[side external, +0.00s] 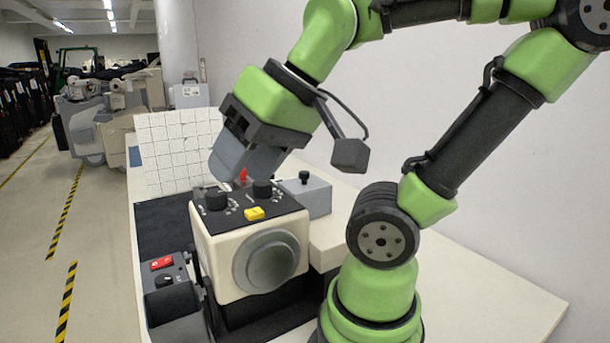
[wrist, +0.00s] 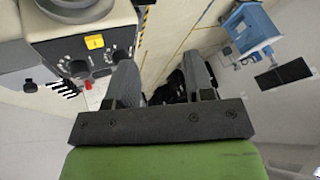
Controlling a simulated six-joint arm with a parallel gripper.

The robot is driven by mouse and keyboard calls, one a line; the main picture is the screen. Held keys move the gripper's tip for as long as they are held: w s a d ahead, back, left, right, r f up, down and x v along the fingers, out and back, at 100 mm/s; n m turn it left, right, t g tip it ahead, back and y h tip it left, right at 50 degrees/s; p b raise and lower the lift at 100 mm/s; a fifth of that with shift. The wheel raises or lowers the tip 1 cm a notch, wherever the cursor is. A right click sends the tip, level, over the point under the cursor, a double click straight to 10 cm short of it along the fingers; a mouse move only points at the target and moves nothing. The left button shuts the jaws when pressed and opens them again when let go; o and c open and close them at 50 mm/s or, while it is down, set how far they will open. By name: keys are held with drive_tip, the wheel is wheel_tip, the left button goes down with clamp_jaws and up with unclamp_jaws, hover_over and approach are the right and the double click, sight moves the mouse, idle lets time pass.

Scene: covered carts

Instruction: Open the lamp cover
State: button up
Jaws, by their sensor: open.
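A cream box (side external: 222,262) stands on the table with a round grey stepped disc (side external: 270,264) on its front face, flush against it. I cannot tell for sure that this disc is the lamp cover. The box's black top panel (side external: 232,226) carries two black knobs, a yellow button (side external: 254,214) and a red piece behind them. In the wrist view the panel (wrist: 70,48) and yellow button (wrist: 94,41) lie at the upper left. My gripper (side external: 226,176) is open and empty, tilted down above the back of the panel. Its two fingers (wrist: 162,72) stand apart in the wrist view.
A dark box with a red switch (side external: 162,264) stands at the front left. A grey box with a black knob (side external: 306,194) stands behind to the right. A white tiled panel (side external: 172,150) rises at the back. The table's right side (side external: 500,290) is clear.

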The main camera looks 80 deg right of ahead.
drive_tip(key=w+d+r+m+g+h, duration=0.2)
drive_tip(key=w+d+m+g, duration=0.15)
drive_tip(key=d, duration=0.75)
drive_tip(key=m+g, duration=0.3)
drive_tip(key=m, duration=0.1)
hover_over(304, 172)
drive_tip(key=f, duration=0.2)
drive_tip(key=shift+y, duration=0.3)
wheel_tip(304, 172, down, 9)
